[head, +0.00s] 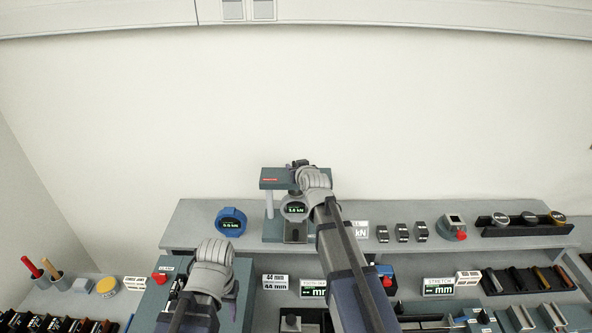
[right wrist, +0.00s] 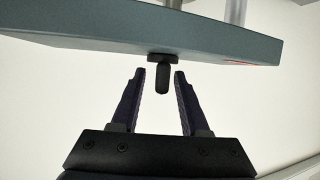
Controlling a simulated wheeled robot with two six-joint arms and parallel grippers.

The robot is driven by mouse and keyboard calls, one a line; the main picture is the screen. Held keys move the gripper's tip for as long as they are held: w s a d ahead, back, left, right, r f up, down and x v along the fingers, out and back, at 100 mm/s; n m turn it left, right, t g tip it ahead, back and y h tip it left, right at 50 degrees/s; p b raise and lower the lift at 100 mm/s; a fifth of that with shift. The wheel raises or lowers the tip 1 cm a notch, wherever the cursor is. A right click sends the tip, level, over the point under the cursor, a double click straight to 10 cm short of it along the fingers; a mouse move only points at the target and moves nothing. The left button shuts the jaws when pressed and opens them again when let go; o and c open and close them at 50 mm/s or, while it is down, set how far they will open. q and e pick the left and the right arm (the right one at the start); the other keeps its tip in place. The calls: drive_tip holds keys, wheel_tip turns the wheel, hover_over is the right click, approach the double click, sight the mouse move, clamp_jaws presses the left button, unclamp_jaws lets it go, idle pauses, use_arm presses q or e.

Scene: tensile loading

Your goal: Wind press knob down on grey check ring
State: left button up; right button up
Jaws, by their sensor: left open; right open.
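The press (head: 270,183) stands at the back middle, with a teal top plate and light posts. The grey check ring (head: 295,209) sits inside it, its small display lit with green and white figures too small to read surely. My right gripper (head: 297,164) is at the top of the press, hiding most of the knob in the head view. In the right wrist view, the dark press knob (right wrist: 162,78) sticks out from the teal plate, and the open fingers (right wrist: 160,72) stand either side of its tip, apart from it. My left gripper (head: 178,287) is open, low at the left; its fingertips show poorly.
A blue ring with a display (head: 231,222) stands left of the press on the raised shelf (head: 190,228). A teal machine (head: 240,285) stands beside my left gripper.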

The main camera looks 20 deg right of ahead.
drive_tip(key=shift+s+r, duration=0.1)
drive_tip(key=shift+c, duration=0.2)
clamp_jaws()
drive_tip(key=shift+a+m+h, duration=0.1)
drive_tip(key=shift+m+h, duration=0.5)
drive_tip(key=shift+h, duration=0.1)
drive_tip(key=m+g+h, duration=0.1)
drive_tip(key=m+h, duration=0.1)
drive_tip(key=h, duration=0.1)
drive_tip(key=m+g+h, duration=0.1)
drive_tip(key=m+h, duration=0.1)
drive_tip(key=m, duration=0.1)
drive_tip(key=shift+w+h, duration=0.2)
drive_tip(key=shift+h, duration=0.2)
drive_tip(key=shift+m+g+h, duration=1)
drive_tip(key=shift+m, duration=0.2)
drive_tip(key=shift+s+m+g+h, duration=0.15)
drive_tip(key=shift+m+g+h, duration=0.55)
drive_tip(key=shift+m+g, duration=0.3)
